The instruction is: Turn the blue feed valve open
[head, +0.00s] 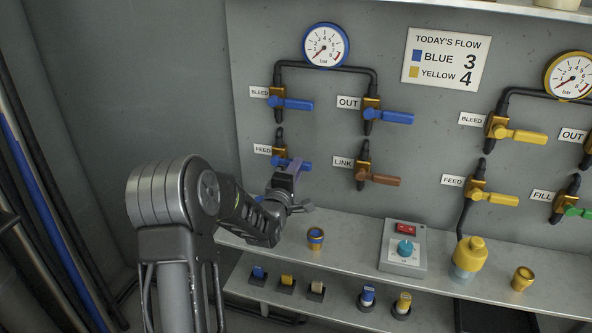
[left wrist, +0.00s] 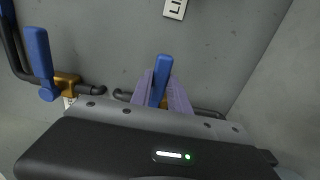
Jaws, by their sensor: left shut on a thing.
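The blue feed valve's lever (head: 305,164) points right in the head view, across its upright pipe, beside the FEED label (head: 263,149). My left gripper (head: 288,172) is at this lever and hides part of the valve. In the left wrist view the blue lever (left wrist: 161,72) stands between the two pale purple fingers of my left gripper (left wrist: 161,90), which are shut on it. The lever's base is mostly hidden behind the gripper. My right gripper is not in view.
Close by are the blue bleed lever (head: 296,104), blue out lever (head: 395,117) and brown link lever (head: 383,180). A shelf (head: 345,228) below the panel holds a blue-ringed brass fitting (head: 316,238) and a control box (head: 404,250). Yellow-levered valves (head: 520,136) are at the right.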

